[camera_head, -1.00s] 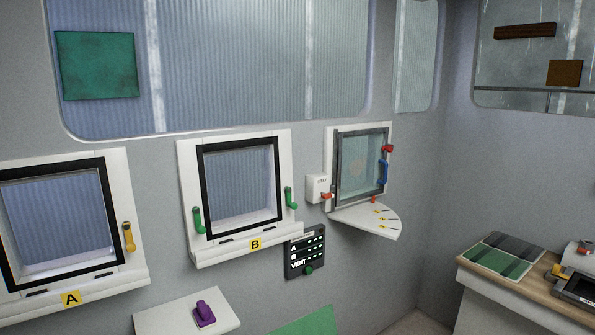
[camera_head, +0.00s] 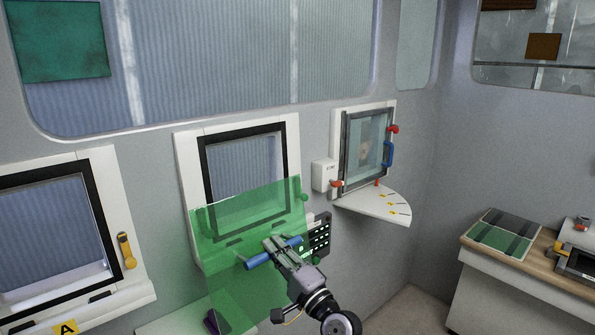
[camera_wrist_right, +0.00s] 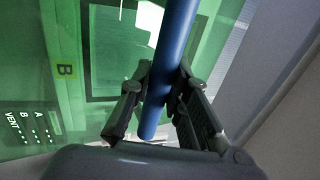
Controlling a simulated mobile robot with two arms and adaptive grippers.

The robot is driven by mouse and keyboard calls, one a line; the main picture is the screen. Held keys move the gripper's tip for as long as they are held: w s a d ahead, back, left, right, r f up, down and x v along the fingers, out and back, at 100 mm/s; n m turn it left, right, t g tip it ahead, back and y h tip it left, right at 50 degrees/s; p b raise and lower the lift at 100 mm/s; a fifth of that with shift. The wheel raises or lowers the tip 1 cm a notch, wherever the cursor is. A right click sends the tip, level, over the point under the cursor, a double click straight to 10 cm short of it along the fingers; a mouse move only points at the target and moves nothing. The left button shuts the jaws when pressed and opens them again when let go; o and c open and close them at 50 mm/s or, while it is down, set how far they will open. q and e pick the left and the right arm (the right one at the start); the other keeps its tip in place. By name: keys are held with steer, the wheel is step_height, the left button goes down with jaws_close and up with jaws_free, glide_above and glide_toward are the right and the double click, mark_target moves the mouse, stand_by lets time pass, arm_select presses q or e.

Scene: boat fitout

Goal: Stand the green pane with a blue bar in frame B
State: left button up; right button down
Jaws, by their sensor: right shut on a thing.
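The green pane (camera_head: 225,285) is see-through and has a blue bar (camera_head: 258,262) across its face. My right gripper (camera_head: 280,252) is shut on the blue bar and holds the pane upright, slightly tilted, in front of frame B (camera_head: 184,160). The pane covers the lower part of frame B, and the frame's opening shows above it. In the right wrist view the fingers (camera_wrist_right: 155,95) close around the blue bar (camera_wrist_right: 172,50), with the yellow B label (camera_wrist_right: 66,71) seen through the pane. I cannot tell if the pane touches the frame. My left gripper is not in view.
Frame A (camera_head: 125,200) with a yellow handle (camera_head: 126,250) is at left. A small window (camera_head: 365,150) with a blue handle and a quarter-round shelf (camera_head: 375,204) is at right. A dark switch panel (camera_head: 319,238) is partly behind the pane. A bench (camera_head: 500,290) stands far right.

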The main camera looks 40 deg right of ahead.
mark_target(297, 175)
steer(key=shift+t+h, duration=0.3)
steer(key=shift+t, duration=0.1)
steer(key=w+d+r, duration=0.1)
steer(key=d+r, duration=0.2)
steer(key=r, duration=0.1)
steer(key=w+d+r, duration=0.2)
steer(key=d+r, duration=0.1)
steer(key=r, duration=0.2)
steer(key=w+d+r+p, duration=0.1)
steer(key=w+d+r, duration=0.1)
steer(key=d+r, duration=0.2)
steer(key=shift+w+r, duration=0.2)
steer(key=shift+r, duration=0.55)
arm_select(q)
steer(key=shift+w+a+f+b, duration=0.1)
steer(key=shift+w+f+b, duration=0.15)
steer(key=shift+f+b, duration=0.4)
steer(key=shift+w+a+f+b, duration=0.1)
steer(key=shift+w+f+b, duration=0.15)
steer(key=shift+b, duration=0.7)
arm_select(e)
steer(key=w, duration=0.6)
steer(key=shift+f, duration=0.2)
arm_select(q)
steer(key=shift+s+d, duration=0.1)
arm_select(e)
steer(key=shift+s+a, duration=0.1)
